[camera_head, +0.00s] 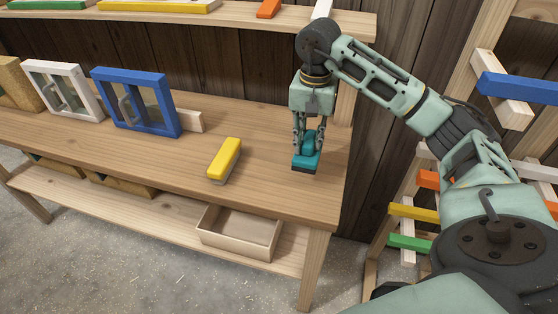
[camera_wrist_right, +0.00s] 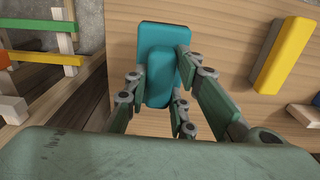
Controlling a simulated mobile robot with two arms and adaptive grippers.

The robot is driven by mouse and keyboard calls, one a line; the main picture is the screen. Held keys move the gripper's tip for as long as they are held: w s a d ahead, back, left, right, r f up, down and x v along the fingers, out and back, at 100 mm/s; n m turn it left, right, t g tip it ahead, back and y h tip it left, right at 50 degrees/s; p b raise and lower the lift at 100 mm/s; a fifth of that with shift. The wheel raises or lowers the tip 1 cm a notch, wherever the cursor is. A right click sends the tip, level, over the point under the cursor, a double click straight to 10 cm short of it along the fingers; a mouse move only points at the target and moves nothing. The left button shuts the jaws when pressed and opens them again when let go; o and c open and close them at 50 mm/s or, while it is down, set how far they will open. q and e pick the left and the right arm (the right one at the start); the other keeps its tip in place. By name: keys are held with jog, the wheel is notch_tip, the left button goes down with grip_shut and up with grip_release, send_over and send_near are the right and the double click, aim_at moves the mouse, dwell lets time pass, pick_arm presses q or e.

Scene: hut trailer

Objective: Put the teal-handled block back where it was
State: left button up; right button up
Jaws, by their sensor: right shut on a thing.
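The teal-handled block (camera_head: 306,160) is at the right end of the wooden workbench (camera_head: 262,185) in the head view. It has a teal top and handle over a dark base. My right gripper (camera_head: 309,145) points down over it, with its fingers on both sides of the handle. In the right wrist view the teal block (camera_wrist_right: 163,45) shows between the fingers of my right gripper (camera_wrist_right: 160,88). The block looks to be on or just above the bench top; I cannot tell which. My left gripper is not in view.
A yellow-handled block (camera_head: 225,158) lies on the bench left of the teal one. A blue-framed window (camera_head: 168,105) and a white-framed one (camera_head: 95,95) stand further left. An open wooden box (camera_head: 268,240) sits on the lower shelf. A rack with coloured bars (camera_head: 412,215) stands right of the bench.

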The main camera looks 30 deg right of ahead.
jog(key=w+a+f+p, duration=0.1)
jog(key=a+f, duration=0.1)
jog(key=w+a+f+p, duration=0.1)
jog(key=a+f, duration=0.1)
jog(key=f, duration=0.1)
jog(key=w+a+f+p, duration=0.1)
jog(key=w+a+f, duration=0.1)
jog(key=f, duration=0.1)
jog(key=shift+f+p, duration=0.15)
jog(key=shift+p, duration=0.15)
jog(key=o, duration=1)
jog(key=shift+c, duration=0.2)
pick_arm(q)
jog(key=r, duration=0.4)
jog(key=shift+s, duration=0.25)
pick_arm(e)
jog(key=shift+o, duration=0.3)
jog(key=shift+s, duration=0.1)
pick_arm(q)
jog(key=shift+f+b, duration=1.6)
jog(key=shift+b, duration=0.1)
pick_arm(e)
notch_tip(320, 180, up, 12)
jog(key=shift+a, duration=0.1)
